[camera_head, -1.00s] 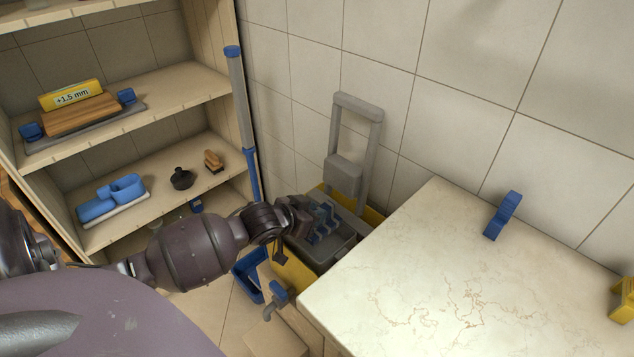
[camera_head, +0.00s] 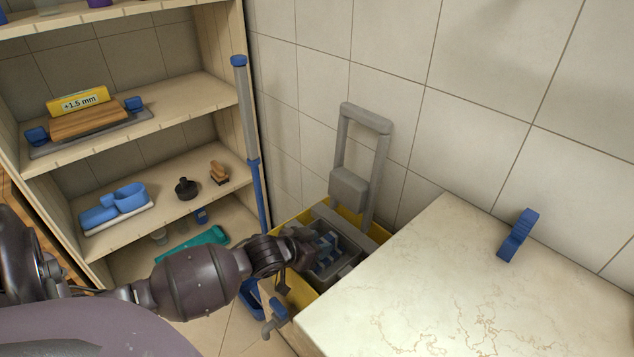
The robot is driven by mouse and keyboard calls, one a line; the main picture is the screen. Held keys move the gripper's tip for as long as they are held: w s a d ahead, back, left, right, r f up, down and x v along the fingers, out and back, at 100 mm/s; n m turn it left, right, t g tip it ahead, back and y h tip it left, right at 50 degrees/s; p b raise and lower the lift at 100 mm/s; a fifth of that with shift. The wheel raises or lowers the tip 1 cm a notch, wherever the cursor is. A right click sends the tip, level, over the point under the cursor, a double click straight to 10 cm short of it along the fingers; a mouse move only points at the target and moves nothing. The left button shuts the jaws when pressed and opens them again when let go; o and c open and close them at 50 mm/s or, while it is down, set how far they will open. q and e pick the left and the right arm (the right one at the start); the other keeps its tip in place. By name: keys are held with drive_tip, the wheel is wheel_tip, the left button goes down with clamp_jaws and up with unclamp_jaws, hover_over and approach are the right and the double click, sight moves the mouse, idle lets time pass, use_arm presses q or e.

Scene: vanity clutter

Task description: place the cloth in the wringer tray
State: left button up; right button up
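The grey wringer tray (camera_head: 350,264) sits in the yellow bucket (camera_head: 301,291), under an upright grey handle frame (camera_head: 377,180). A small blue, ridged piece (camera_head: 327,250) shows inside the tray; I cannot tell whether it is the cloth or part of the wringer. My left gripper (camera_head: 304,246) is at the tray's left side, close beside the blue piece. Its fingers are dark and partly hidden, so its opening and any hold are unclear. No other cloth can be made out. My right gripper is not in view.
A marble counter (camera_head: 450,290) stands right of the bucket, its edge close to the tray. A blue clip-like object (camera_head: 515,236) is on it. A shelf unit (camera_head: 205,98) with several items and a blue-and-grey pole (camera_head: 246,120) are at the left.

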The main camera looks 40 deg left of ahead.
use_arm(q)
drive_tip(key=shift+o, duration=0.7)
drive_tip(key=shift+r, duration=0.1)
